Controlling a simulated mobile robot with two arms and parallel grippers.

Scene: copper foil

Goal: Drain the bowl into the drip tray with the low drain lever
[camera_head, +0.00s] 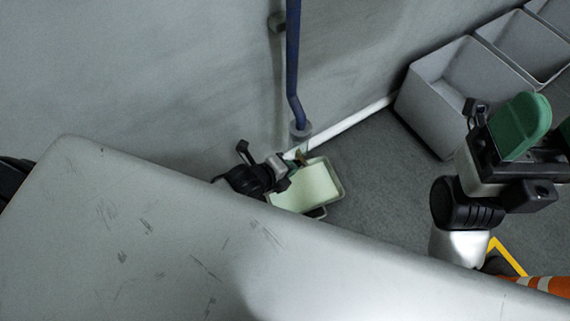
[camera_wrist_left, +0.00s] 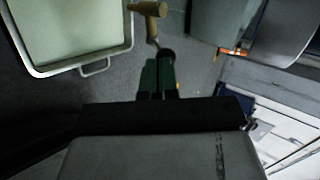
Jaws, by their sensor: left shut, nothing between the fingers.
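The drip tray (camera_head: 336,169) lies low by the wall past the counter edge, with a pale green inside. It also shows in the left wrist view (camera_wrist_left: 80,64), with a wire handle. A tan lever handle (camera_wrist_left: 148,8) on a thin metal stem with a black end lies just beyond my left fingertips in that view. A small tan part (camera_head: 303,157) shows by the pipe foot. My left gripper (camera_wrist_left: 158,75) is shut and empty, close to the black end; contact is unclear. It reaches down beside the tray (camera_head: 294,166). My right gripper (camera_head: 520,125) is raised at the right. I cannot make out the bowl.
A scratched grey counter (camera_head: 130,230) fills the front left. A blue pipe (camera_head: 293,60) runs down the wall to a grey collar (camera_head: 300,132). Grey bins (camera_head: 440,95) stand at the upper right. Yellow floor marking (camera_head: 508,255) and an orange-striped object (camera_head: 545,284) lie lower right.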

